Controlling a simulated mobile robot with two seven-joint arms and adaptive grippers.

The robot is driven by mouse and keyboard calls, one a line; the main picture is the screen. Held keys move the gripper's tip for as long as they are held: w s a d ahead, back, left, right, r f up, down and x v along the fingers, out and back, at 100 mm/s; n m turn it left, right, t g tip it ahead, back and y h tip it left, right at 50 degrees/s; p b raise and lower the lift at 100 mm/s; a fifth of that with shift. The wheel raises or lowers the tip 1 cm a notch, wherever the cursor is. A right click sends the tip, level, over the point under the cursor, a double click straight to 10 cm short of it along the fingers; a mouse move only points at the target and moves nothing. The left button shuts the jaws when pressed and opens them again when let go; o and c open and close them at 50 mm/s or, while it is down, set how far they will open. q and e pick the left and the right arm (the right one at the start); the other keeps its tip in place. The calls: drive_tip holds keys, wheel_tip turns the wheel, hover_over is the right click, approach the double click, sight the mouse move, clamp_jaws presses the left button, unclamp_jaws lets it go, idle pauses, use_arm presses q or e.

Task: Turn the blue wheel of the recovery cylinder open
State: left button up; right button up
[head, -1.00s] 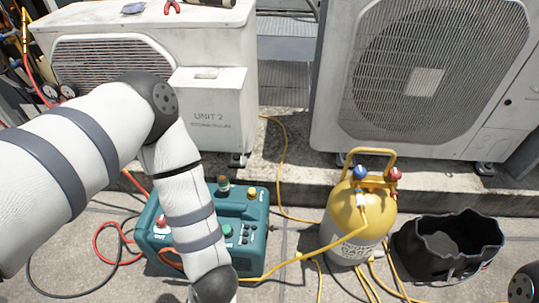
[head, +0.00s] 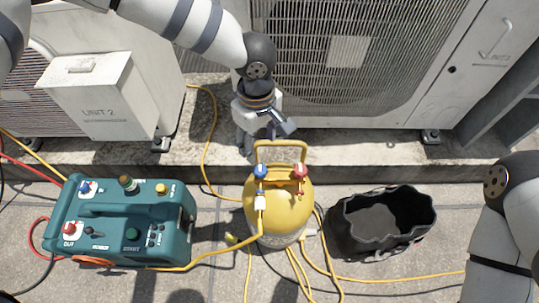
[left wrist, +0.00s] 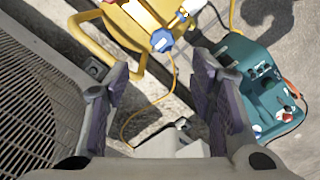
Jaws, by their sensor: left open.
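The yellow recovery cylinder (head: 283,207) stands upright on the paving, with a handle frame at its top. Its blue wheel (head: 261,171) is at the top left and a red wheel (head: 300,171) at the top right. My left gripper (head: 265,140) is open and empty, just behind and above the handle, apart from the blue wheel. In the left wrist view the blue wheel (left wrist: 162,40) lies beyond the gap between the open fingers (left wrist: 160,82). My right arm shows at the right edge of the head view; its gripper is out of view.
A teal recovery machine (head: 125,222) stands left of the cylinder, and an open black bag (head: 383,222) stands to its right. Yellow hoses (head: 215,255) run across the paving. Condenser units (head: 350,60) stand on a ledge close behind my left gripper.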

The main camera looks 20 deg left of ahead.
sight(260, 169)
use_arm(q)
drive_tip(key=f, duration=0.5)
drive_tip(key=f+b, duration=0.1)
drive_tip(key=f, duration=0.4)
drive_tip(key=shift+s+a+f, duration=0.1)
drive_tip(key=shift+s+f, duration=0.1)
drive_tip(key=shift+f, duration=0.2)
drive_tip(key=c, duration=1.1)
